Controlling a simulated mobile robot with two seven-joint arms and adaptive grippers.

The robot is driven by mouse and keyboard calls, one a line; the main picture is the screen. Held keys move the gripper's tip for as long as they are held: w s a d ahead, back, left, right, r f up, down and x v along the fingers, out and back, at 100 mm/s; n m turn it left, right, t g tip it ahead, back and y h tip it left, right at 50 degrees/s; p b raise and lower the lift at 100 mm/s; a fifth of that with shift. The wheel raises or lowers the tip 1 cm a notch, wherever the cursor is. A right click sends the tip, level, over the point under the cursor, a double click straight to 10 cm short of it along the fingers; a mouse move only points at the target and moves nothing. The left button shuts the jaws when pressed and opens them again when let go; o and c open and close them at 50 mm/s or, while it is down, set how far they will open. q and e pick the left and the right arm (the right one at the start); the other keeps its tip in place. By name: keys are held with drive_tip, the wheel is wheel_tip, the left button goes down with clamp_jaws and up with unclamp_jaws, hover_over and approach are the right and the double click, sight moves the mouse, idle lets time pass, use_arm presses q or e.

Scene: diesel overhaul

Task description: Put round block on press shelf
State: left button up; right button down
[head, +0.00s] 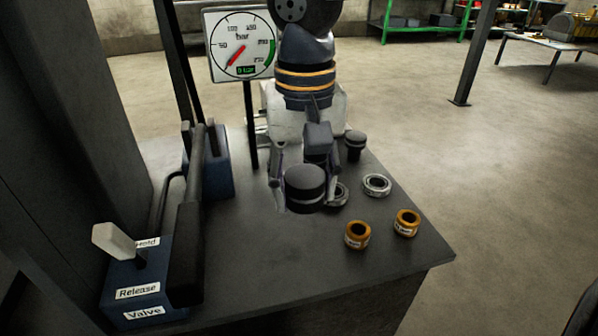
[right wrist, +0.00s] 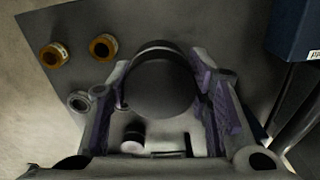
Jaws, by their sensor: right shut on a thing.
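The round block (head: 304,178) is a dark, thick cylinder with a groove around its side. My right gripper (head: 306,194) is shut on it, one finger on each side. The block is upright over the dark grey shelf (head: 300,262); I cannot tell whether it touches the surface. In the right wrist view, the round block (right wrist: 162,85) sits between the two fingers of the right gripper (right wrist: 160,92), and its round face fills the gap. My left gripper is not in view.
Two orange bushings (head: 357,235) (head: 407,222), a metal ring (head: 377,184), another ring partly behind the gripper and a small dark cylinder (head: 355,141) stand to the right. A gauge (head: 241,45) stands behind. A blue valve box (head: 137,287) and lever (head: 188,225) are left. The front middle is clear.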

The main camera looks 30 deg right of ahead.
drive_tip(key=w+f, duration=0.2)
drive_tip(key=w, duration=0.1)
drive_tip(key=w+d+f+b, duration=0.1)
drive_tip(key=w+f, duration=0.2)
drive_tip(key=w, duration=0.1)
drive_tip(key=w+d+f, duration=0.1)
drive_tip(key=w+f, duration=0.2)
drive_tip(key=shift+w+f+b, duration=0.1)
drive_tip(key=shift+w+b, duration=0.2)
drive_tip(key=shift+w, duration=0.05)
drive_tip(key=shift+w+d+f, duration=0.15)
drive_tip(key=shift+w+f, duration=0.2)
drive_tip(key=shift+w, duration=0.15)
drive_tip(key=f, duration=0.3)
drive_tip(key=shift+w+f+b, duration=0.2)
drive_tip(key=shift+w+b, duration=0.1)
drive_tip(key=shift+b, duration=0.05)
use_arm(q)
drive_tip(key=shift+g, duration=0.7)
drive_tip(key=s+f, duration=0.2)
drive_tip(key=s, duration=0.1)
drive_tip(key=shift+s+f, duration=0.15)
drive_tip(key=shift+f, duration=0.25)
use_arm(e)
drive_tip(key=shift+f, duration=0.1)
drive_tip(key=c, duration=0.8)
unclamp_jaws()
drive_tip(key=shift+f, duration=0.1)
